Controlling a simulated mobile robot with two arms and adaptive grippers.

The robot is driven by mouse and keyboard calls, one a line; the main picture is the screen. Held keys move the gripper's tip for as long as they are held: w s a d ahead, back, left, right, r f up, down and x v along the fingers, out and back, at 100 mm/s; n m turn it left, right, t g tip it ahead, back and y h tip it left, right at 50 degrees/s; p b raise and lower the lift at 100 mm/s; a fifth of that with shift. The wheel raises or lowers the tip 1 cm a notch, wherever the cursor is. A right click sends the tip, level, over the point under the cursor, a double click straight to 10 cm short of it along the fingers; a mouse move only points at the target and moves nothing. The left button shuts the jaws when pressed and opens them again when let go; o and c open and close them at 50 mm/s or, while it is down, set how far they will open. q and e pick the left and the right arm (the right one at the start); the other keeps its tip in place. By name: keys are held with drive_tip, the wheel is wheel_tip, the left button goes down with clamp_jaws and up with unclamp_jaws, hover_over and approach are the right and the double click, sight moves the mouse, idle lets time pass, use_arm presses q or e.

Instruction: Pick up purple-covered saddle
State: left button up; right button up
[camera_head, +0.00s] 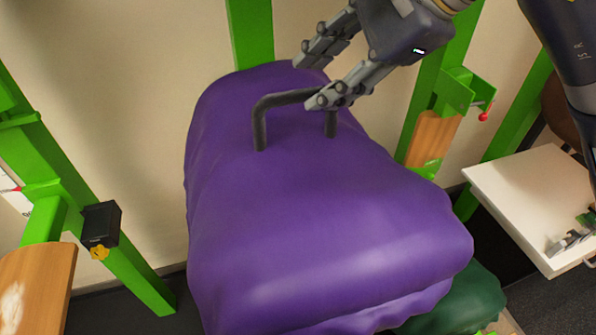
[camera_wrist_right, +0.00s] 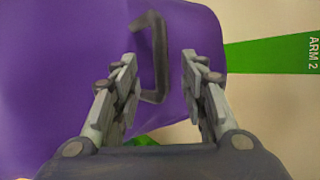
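The purple-covered saddle (camera_head: 300,225) fills the middle of the head view, with a dark bracket-shaped handle (camera_head: 262,118) standing on its top. My right gripper (camera_head: 312,78) is at the handle's right end, with its fingers spread apart. One finger overlaps the handle in the head view. In the right wrist view, the handle (camera_wrist_right: 159,55) shows between the two open fingers (camera_wrist_right: 160,58), nearer the left one, over the purple cover (camera_wrist_right: 60,60). I cannot tell whether a finger touches the handle.
Green frame posts (camera_head: 250,30) stand behind and beside the saddle. A black box (camera_head: 101,224) is on the left post. A wooden panel (camera_head: 38,285) is at lower left. A white table (camera_head: 525,190) stands at right. A dark green object (camera_head: 465,300) lies below the saddle.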

sight(299, 91)
drive_tip(key=shift+w+a+f+p, duration=0.35)
drive_tip(key=shift+a+f, duration=0.1)
drive_tip(key=shift+a, duration=0.15)
drive_tip(key=p+x, duration=0.2)
drive_tip(key=x, duration=0.2)
drive_tip(key=shift+a+f, duration=0.15)
drive_tip(key=shift+a, duration=0.05)
drive_tip(key=shift+f, duration=0.15)
drive_tip(key=shift+w+f, duration=0.1)
clamp_jaws()
use_arm(q)
drive_tip(key=r, duration=0.3)
drive_tip(key=shift+w+a, duration=0.1)
drive_tip(key=shift+a, duration=0.1)
drive_tip(key=shift+a, duration=0.25)
use_arm(e)
drive_tip(key=shift+r, duration=0.25)
